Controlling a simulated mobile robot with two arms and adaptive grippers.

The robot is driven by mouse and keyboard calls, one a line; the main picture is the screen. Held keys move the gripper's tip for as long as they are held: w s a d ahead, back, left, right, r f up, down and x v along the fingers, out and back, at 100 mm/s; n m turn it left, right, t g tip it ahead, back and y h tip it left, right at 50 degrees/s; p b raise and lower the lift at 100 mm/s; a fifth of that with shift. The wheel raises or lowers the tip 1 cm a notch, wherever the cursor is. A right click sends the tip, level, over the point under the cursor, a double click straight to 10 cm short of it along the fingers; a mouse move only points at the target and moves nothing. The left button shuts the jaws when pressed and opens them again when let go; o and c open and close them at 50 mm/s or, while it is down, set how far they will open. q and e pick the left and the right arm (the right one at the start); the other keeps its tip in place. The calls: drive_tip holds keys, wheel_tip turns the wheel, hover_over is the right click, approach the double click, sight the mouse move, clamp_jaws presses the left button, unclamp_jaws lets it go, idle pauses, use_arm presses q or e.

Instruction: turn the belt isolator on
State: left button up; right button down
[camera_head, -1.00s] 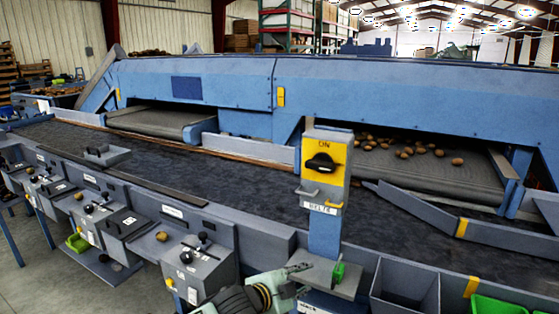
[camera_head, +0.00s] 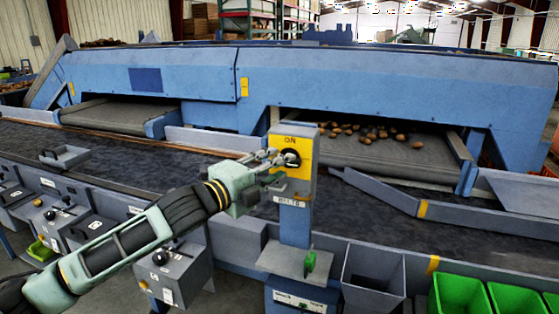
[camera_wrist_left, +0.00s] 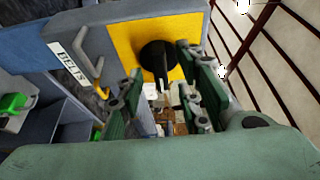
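The belt isolator is a yellow plate (camera_head: 303,168) marked ON, with a black rotary knob (camera_head: 291,157), on a blue post. A BELTS label (camera_head: 290,202) sits below the plate. My left gripper (camera_head: 274,162) reaches in from the left, right in front of the knob, and partly covers it. In the left wrist view the green fingers (camera_wrist_left: 160,100) are spread apart, with the knob (camera_wrist_left: 158,62) and its raised handle between and just beyond them. Contact cannot be told. The handle appears to lie crosswise to the ON direction. My right gripper is not seen.
A small shelf (camera_head: 284,261) with a green item (camera_head: 310,262) juts out below the isolator. A grey bin (camera_head: 373,280) and green crates (camera_head: 460,295) stand to the right. The dark belt (camera_head: 130,165) runs behind, with potatoes (camera_head: 365,131) on a conveyor at right.

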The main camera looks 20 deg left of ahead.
use_arm(q)
drive_tip(key=shift+x, duration=0.8)
drive_tip(key=shift+c, duration=0.6)
clamp_jaws()
